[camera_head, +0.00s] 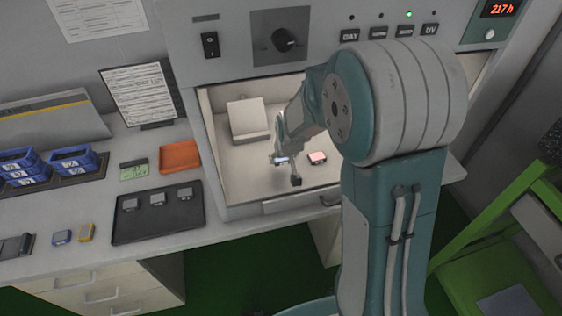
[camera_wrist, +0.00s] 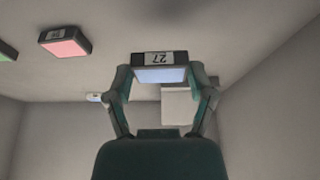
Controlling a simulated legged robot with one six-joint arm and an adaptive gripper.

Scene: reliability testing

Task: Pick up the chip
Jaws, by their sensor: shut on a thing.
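A chip (camera_wrist: 160,68) with a pale blue face and a label that reads 27 upside down is between the two fingers of my gripper (camera_wrist: 163,82) in the wrist view. The fingers are shut on its two sides. In the head view my gripper (camera_head: 288,169) is inside the open chamber, and the held chip shows as a small bluish piece (camera_head: 281,160) there. A second chip with a pink face (camera_head: 317,157) lies on the chamber floor to the right of my gripper; it also shows at the upper left of the wrist view (camera_wrist: 65,41).
The chamber (camera_head: 240,190) has walls around it and a white block (camera_head: 248,118) at its back left. Left of it on the counter are a dark tray (camera_head: 158,224) with several grey pieces, an orange tray (camera_head: 180,157) and blue bins (camera_head: 75,160). A green frame (camera_head: 490,222) stands at right.

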